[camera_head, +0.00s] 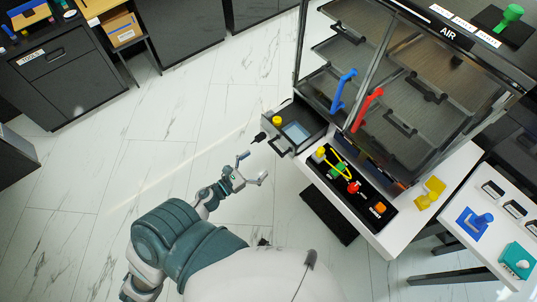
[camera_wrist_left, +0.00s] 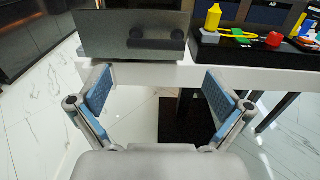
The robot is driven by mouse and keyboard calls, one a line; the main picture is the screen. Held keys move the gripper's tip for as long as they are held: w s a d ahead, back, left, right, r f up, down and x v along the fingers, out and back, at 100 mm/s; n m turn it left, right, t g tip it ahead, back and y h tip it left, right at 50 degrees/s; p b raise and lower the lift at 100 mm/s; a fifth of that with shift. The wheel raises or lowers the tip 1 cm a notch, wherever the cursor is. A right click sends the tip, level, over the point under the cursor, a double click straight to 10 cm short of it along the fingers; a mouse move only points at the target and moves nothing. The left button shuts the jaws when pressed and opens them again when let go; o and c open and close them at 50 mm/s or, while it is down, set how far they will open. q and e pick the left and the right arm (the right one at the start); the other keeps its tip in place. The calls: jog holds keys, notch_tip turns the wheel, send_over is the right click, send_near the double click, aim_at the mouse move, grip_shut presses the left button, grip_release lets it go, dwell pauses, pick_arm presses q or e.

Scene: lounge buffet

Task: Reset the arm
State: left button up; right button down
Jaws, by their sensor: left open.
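My left arm (camera_head: 182,238) reaches in from the bottom of the head view, over the marble floor. My left gripper (camera_head: 253,167) is open and empty, left of the white cabinet. In the left wrist view the two blue-padded fingers of the gripper (camera_wrist_left: 159,92) stand wide apart with nothing between them. An open grey drawer (camera_head: 292,128) sits just beyond the gripper. Its front with a dark handle (camera_wrist_left: 156,40) shows ahead of the fingers, apart from them. My right gripper does not show in either view.
A black tray (camera_head: 378,222) on the cabinet carries coloured parts and a yellow cable. Glass doors with a blue handle (camera_head: 343,88) and a red handle (camera_head: 367,108) stand above. A side table (camera_head: 450,222) is at right. Floor (camera_head: 190,120) at left is clear.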

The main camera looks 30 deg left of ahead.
pick_arm(q)
jog(key=shift+s+a, duration=0.7)
jog(key=shift+s, duration=0.05)
jog(key=shift+f, duration=0.1)
jog(key=shift+d, duration=0.1)
